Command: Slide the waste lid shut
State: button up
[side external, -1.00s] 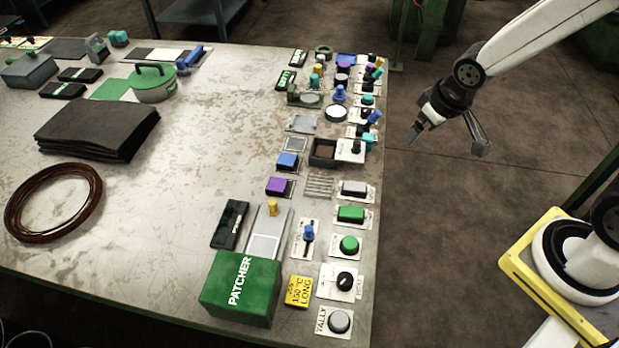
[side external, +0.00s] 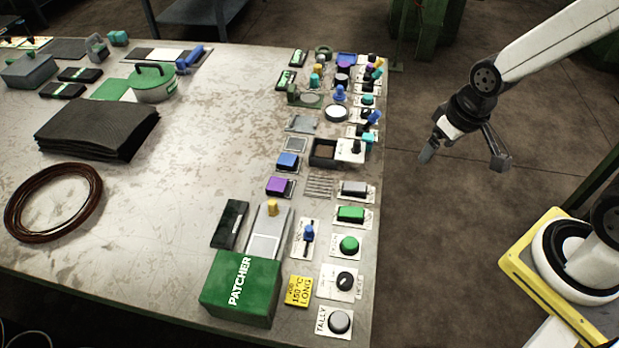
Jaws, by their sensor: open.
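A small dark open box (side external: 323,152) sits near the right edge of the table. A white plate with a black knob (side external: 351,151) lies at its right side, and the box's dark inside shows. This looks like the waste opening and its lid, but no label on it is readable. My gripper (side external: 464,158) hangs in the air beyond the table's right edge, to the right of the plate and apart from it. Its jaws are spread wide with nothing between them.
Many knobs, buttons and switches crowd the table's right side around the box, including a blue-topped knob (side external: 374,117) and a green button (side external: 351,214). A green PATCHER box (side external: 240,289) stands at the front. The table's middle is clear.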

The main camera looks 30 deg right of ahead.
jog(key=shift+w+d, duration=0.1)
jog(key=shift+w, duration=0.05)
jog(key=c, duration=0.7)
jog(key=shift+w+d+f+m, duration=0.15)
jog(key=shift+w+m, duration=0.05)
jog(key=shift+m, duration=0.4)
jog(key=c, duration=0.4)
jog(key=w+d+f+m+y, duration=0.1)
jog(key=w+d+m, duration=0.1)
jog(key=m, duration=0.2)
jog(key=w+d+f+m+g+y, duration=0.1)
jog(key=w+d+f+m+y, duration=0.1)
jog(key=w+m, duration=0.1)
jog(key=w+d+f+m+g+y, duration=0.1)
jog(key=w+d+m, duration=0.1)
jog(key=m, duration=0.3)
jog(key=shift+w+f+m, duration=0.3)
jog(key=shift+w, duration=0.4)
grip_shut()
jog(key=w+d+f+m+t+y, duration=0.3)
jog(key=w+d+m+y, duration=0.1)
jog(key=w+d+m, duration=0.2)
jog(key=d+m, duration=0.1)
jog(key=m, duration=0.1)
jog(key=shift+w+f+m, duration=0.25)
jog(key=shift+f+m, duration=0.05)
jog(key=shift+m, duration=0.1)
